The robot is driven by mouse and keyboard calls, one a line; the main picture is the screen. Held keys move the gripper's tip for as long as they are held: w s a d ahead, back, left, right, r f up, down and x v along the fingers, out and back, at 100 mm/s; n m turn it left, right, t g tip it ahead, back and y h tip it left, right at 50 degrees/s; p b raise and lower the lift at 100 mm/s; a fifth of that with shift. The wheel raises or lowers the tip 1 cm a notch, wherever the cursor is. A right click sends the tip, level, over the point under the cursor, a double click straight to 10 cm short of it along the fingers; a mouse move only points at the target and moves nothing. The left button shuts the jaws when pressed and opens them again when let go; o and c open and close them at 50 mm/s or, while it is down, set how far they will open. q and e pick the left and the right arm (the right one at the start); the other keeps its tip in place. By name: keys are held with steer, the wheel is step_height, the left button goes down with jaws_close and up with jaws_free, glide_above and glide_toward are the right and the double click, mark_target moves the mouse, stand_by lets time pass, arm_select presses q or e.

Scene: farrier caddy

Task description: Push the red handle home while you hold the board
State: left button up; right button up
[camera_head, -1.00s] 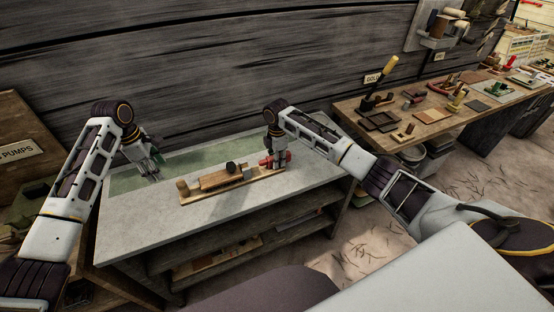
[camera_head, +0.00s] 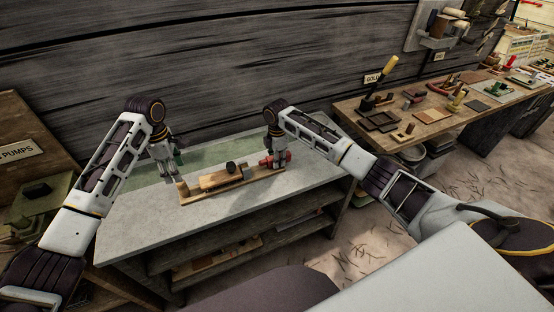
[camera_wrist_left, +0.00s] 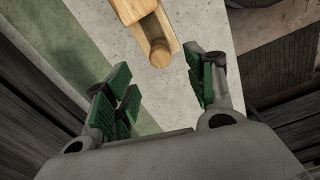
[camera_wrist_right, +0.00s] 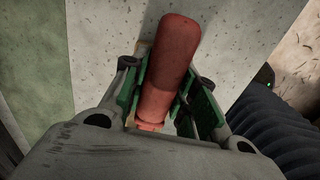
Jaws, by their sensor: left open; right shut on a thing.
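The wooden board (camera_head: 258,175) lies on the grey bench, with a block and a dark round knob on it and a wooden peg at its left end. The peg (camera_wrist_left: 160,52) also shows in the left wrist view. The red handle (camera_wrist_right: 168,65) is at the board's right end, and my right gripper (camera_head: 277,163) is shut on it. My left gripper (camera_head: 170,174) is open and empty, just left of the peg end and apart from it. In the left wrist view its green pads (camera_wrist_left: 160,90) stand wide apart, with the board's end beyond them.
The grey bench top (camera_head: 140,227) is clear in front of the board. A green strip (camera_head: 145,174) runs along its back, by the dark plank wall. A side table (camera_head: 435,122) with trays and tools stands at the right.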

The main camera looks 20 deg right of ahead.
mark_target(184, 190)
arm_select(q)
steer(key=shift+f, duration=5.8)
steer(key=shift+c, duration=0.4)
jaws_close()
